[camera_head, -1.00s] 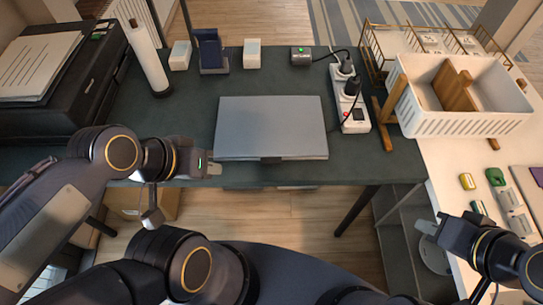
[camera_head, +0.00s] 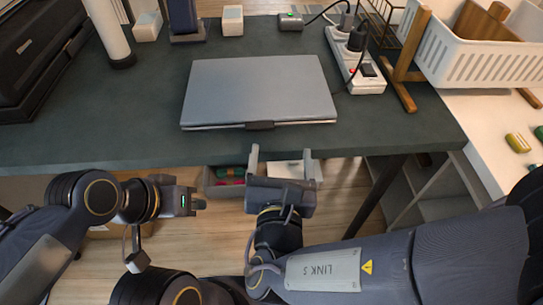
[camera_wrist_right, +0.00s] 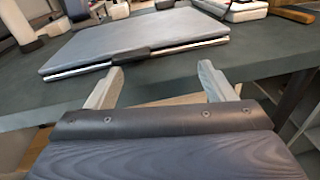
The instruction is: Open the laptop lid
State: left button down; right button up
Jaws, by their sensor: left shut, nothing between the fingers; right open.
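The closed grey laptop (camera_head: 258,88) lies flat on the dark table, its front edge with a dark tab (camera_head: 260,125) facing me. It also shows in the right wrist view (camera_wrist_right: 130,38), ahead of the fingers. My right gripper (camera_head: 281,157) is open and empty, just off the table's front edge, in front of the laptop's tab. Its two fingers (camera_wrist_right: 160,85) point toward the laptop and do not touch it. My left gripper (camera_head: 200,204) is shut and empty, left of the right gripper and in front of the table edge.
A small black box (camera_head: 290,21), white blocks and a white basket (camera_head: 480,58) are farther back. An open drawer (camera_head: 222,183) shows below the table.

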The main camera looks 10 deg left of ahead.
aim_at(260, 129)
jog(key=w+a, duration=0.1)
jog(key=w, duration=0.1)
jog(key=w+a+n+y, duration=0.1)
jog(key=w+a, duration=0.1)
jog(key=w+a+n+y+b, duration=0.1)
jog(key=a, duration=0.1)
jog(key=shift+w+a+f, duration=0.1)
jog(key=shift+w+f, duration=0.25)
jog(key=shift+w, duration=0.05)
